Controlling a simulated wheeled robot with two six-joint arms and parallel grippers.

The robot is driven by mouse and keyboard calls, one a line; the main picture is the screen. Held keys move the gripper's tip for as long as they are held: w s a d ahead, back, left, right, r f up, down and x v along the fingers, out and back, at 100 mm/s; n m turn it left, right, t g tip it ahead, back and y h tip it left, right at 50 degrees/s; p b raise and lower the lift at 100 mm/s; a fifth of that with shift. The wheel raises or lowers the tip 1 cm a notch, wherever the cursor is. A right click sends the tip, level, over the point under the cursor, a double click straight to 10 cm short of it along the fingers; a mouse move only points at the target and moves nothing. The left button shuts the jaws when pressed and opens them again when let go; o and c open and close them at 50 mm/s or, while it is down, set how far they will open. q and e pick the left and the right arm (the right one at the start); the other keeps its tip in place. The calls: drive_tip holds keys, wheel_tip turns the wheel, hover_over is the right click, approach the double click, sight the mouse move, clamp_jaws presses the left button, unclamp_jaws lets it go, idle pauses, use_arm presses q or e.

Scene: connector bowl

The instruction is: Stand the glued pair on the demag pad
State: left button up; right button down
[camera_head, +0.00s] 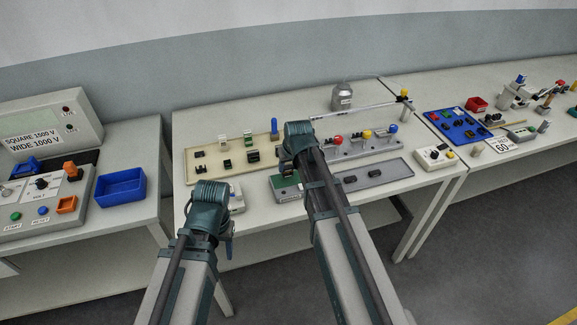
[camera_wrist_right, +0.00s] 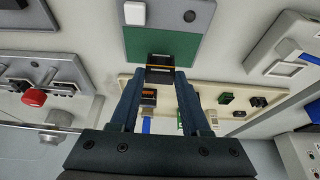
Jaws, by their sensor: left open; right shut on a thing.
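My right gripper (camera_wrist_right: 160,78) is shut on a small black block with an orange line across it, which looks like the glued pair (camera_wrist_right: 160,67). In the right wrist view the pair overlaps the edge of the green pad (camera_wrist_right: 158,43) on a grey unit, likely the demag pad; I cannot tell whether they touch. In the head view the green unit (camera_head: 286,187) sits just below my right wrist, which hides the fingertips and the pair. My left gripper (camera_head: 228,236) is open, low at the table's front edge, its fingertips partly hidden.
A beige board (camera_head: 205,170) with several connectors lies behind. A grey fixture with red, yellow and blue knobs (camera_head: 352,146) and a grey tray (camera_head: 395,171) are at right. A blue bin (camera_head: 121,187) stands on the left table. A white unit (camera_head: 237,200) sits beside the left arm.

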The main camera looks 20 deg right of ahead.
drive_tip(key=shift+f+b, duration=0.5)
drive_tip(key=shift+f, duration=0.25)
drive_tip(key=shift+c, duration=1.5)
unclamp_jaws()
drive_tip(key=p+v, duration=1.2)
drive_tip(key=v, duration=0.2)
drive_tip(key=shift+p, duration=0.35)
drive_tip(key=shift+f, duration=0.15)
